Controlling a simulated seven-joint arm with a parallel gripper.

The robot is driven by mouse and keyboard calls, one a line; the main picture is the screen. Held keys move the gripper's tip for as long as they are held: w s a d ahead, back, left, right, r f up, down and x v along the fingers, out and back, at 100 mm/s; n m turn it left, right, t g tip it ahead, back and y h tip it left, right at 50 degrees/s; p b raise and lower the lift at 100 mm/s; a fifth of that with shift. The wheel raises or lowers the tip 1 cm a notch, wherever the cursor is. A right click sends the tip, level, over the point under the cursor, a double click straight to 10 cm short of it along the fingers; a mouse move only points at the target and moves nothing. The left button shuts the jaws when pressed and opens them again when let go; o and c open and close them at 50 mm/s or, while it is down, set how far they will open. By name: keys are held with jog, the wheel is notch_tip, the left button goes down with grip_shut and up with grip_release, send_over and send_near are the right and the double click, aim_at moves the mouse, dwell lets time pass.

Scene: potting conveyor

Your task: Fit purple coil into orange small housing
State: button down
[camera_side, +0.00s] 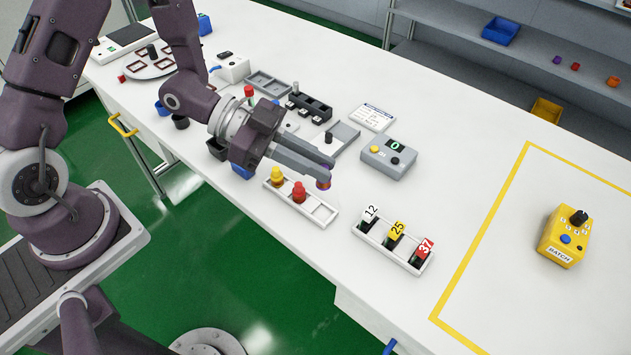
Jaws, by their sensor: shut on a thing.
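My gripper (327,171) reaches out over the front part of the white table, fingers pointing right. The piece is just above or beside the white rack with the yellow and red pieces; I cannot tell the exact height. I cannot make out the orange small housing for certain on the table. A small orange part (612,81) sits on the grey shelf at the back right.
A white rack (322,212) holds a yellow and a red piece. Another rack (409,262) holds tags 12, 25 and 37. A grey box (387,158) with a display stands behind. A yellow box (566,238) stands inside yellow lines at right. The table between is clear.

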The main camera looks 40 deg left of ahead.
jog(key=shift+r, duration=0.4)
jog(key=w+a+r+n+t+y, duration=0.1)
jog(key=w+a+n+t+y, duration=0.15)
jog(key=a, duration=0.85)
jog(key=w+a+n+t+y, duration=0.2)
jog(key=w+a+n, duration=0.15)
jog(key=a, duration=0.75)
jog(key=w+a+r+n+t+y, duration=0.1)
jog(key=w+a+n+t+y, duration=0.15)
jog(key=a, duration=0.85)
jog(key=shift+n, duration=0.25)
jog(key=f, duration=0.9)
jog(key=shift+s+a+f, duration=0.1)
jog(key=shift+s+f, duration=0.05)
jog(key=shift+s, duration=0.25)
